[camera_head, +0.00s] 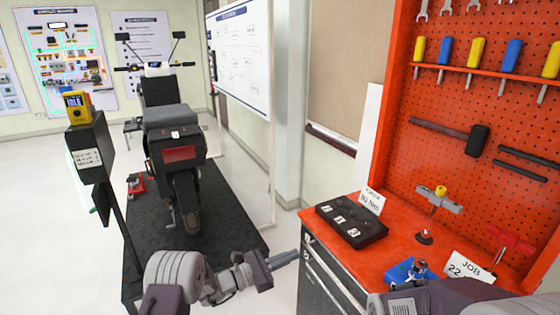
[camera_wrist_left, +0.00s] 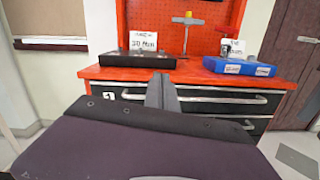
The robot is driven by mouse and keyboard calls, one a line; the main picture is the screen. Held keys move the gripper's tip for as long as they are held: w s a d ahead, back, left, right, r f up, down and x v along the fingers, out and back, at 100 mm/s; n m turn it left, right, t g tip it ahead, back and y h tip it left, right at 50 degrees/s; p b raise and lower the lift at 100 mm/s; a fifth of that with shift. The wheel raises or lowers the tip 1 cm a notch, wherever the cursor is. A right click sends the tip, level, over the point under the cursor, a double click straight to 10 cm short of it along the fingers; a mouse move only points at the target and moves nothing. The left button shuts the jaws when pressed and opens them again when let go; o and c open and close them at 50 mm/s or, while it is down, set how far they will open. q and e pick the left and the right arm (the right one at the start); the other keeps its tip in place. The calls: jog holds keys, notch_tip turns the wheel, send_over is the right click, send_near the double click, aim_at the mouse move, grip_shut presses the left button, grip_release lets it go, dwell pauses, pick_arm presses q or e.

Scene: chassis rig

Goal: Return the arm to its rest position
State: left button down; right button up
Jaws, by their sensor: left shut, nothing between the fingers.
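My left arm comes in at the bottom of the head view. Its gripper (camera_head: 285,259) points right, toward the front of the red workbench (camera_head: 398,240). The left gripper is shut and empty; its closed fingers (camera_wrist_left: 162,92) also show in the left wrist view, in front of the bench drawers. It appears to touch nothing. Part of my right arm shows at the lower right of the head view, but its gripper is out of the frame.
A scooter (camera_head: 175,140) stands on a dark platform at left, beside a post with a yellow device (camera_head: 77,107). Pale floor is clear at far left.

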pick_arm(q)
jog(key=s+d+r+m+g, duration=0.2)
jog(key=s+r+m+g, duration=0.15)
jog(key=r, duration=0.25)
jog(key=s+a+m+g+y, duration=0.1)
jog(key=s+m+g+y, duration=0.35)
jog(key=s, duration=0.85)
jog(key=s+a+f+m+g+y, duration=0.1)
jog(key=s+a+f+m+y, duration=0.4)
jog(key=s+a, duration=0.3)
jog(key=s+a+f+m+t+y, duration=0.1)
jog(key=s+a+f+m+y, duration=0.25)
jog(key=a, duration=0.35)
jog(key=s+a+f+m+y, duration=0.2)
jog(key=a+f+m+y, duration=0.15)
jog(key=a, duration=0.35)
notch_tip(320, 180, up, 16)
jog(key=w+m+t+p, duration=0.1)
jog(key=w+p, duration=0.1)
jog(key=p, duration=1.2)
jog(key=shift+p, duration=0.3)
